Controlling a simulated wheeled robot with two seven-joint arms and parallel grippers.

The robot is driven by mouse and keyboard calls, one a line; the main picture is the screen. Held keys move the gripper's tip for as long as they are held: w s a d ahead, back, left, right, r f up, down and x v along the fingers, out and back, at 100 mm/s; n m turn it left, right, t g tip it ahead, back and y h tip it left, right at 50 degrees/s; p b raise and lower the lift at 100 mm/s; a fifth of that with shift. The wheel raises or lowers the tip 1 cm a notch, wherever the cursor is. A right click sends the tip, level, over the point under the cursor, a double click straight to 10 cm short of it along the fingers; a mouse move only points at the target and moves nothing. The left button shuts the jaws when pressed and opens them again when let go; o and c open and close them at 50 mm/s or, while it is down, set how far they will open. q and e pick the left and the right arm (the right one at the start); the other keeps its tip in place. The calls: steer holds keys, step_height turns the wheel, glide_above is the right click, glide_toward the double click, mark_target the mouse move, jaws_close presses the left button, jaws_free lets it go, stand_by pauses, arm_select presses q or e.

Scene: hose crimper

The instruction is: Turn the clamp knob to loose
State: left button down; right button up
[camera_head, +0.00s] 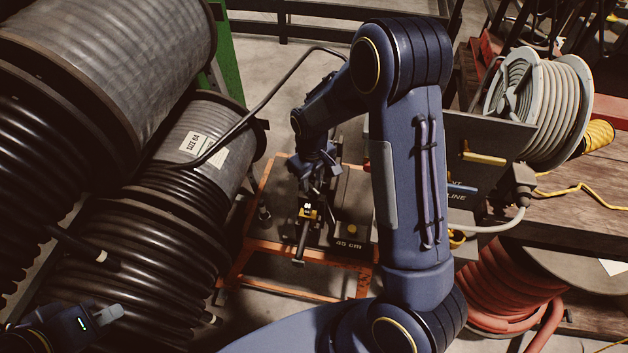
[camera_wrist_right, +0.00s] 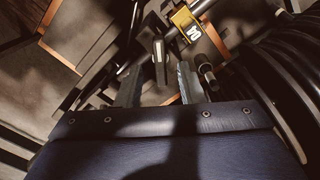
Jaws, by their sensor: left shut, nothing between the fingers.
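A crimper bench with an orange frame (camera_head: 262,215) and a plate marked 45 CM stands in the middle of the head view. A yellow block (camera_head: 309,213) sits on it, with a dark bar running toward the front. In the right wrist view the yellow block (camera_wrist_right: 187,24) carries a number label. A dark handle-like piece (camera_wrist_right: 159,62), possibly the clamp knob, lies between the lines of the fingers. My right gripper (camera_wrist_right: 159,88) is open around that line, and contact is not visible. In the head view my right gripper (camera_head: 314,180) is just above the yellow block. My left gripper (camera_head: 108,315) is shut and empty at lower left.
Large black hose reels (camera_head: 135,235) fill the left side. A grey hose reel (camera_head: 560,105) stands on a wooden bench (camera_head: 570,207) at right, with a red hose coil (camera_head: 500,285) below.

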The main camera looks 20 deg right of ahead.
mark_target(312, 191)
steer(key=shift+f, duration=1.2)
jaws_close()
steer(key=n+b, duration=0.2)
steer(key=n, duration=0.1)
steer(key=shift+f, duration=0.1)
steer(key=shift+n+b, duration=0.75)
steer(key=shift+n, duration=1.45)
